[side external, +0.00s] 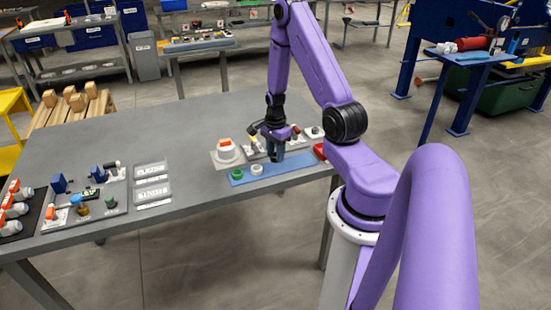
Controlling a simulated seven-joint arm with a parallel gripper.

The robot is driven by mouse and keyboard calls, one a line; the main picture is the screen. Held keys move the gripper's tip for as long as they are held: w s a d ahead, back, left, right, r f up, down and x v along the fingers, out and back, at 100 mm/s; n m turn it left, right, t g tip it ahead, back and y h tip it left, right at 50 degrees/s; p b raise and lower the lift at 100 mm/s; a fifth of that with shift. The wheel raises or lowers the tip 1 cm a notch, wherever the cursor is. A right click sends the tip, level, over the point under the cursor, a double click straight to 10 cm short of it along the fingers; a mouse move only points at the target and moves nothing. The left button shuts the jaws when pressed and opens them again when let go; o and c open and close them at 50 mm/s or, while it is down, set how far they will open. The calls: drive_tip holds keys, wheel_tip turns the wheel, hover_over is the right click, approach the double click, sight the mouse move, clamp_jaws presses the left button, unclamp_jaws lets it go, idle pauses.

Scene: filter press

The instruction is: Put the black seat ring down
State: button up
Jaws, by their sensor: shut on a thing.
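My gripper (277,157) points down over the blue mat (302,165), near the front right edge of the grey table. Its dark fingers are shut on a small dark thing, taken to be the black seat ring. The ring is too small and too hidden by the fingers to make out. I cannot tell whether it touches the mat. A green ring (237,174) and a white ring (257,169) lie on the mat to the left of my gripper.
A grey block with a white and orange part (226,150) stands left of my gripper. Small parts stand behind it, and a red piece (320,151) is at right. Left on the table (120,140) are a parts tray and label plates (152,185). The middle is clear.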

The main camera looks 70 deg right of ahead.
drive_tip(key=s+d+r, duration=0.2)
drive_tip(key=s+r, duration=0.2)
drive_tip(key=r, duration=0.6)
drive_tip(key=w+d+f, duration=0.8)
drive_tip(key=d, duration=0.1)
drive_tip(key=shift+w+f, duration=0.15)
drive_tip(key=shift+w, duration=0.15)
drive_tip(key=shift+w+d+f, duration=0.35)
drive_tip(key=shift+d+f, duration=0.05)
drive_tip(key=shift+f, duration=1.7)
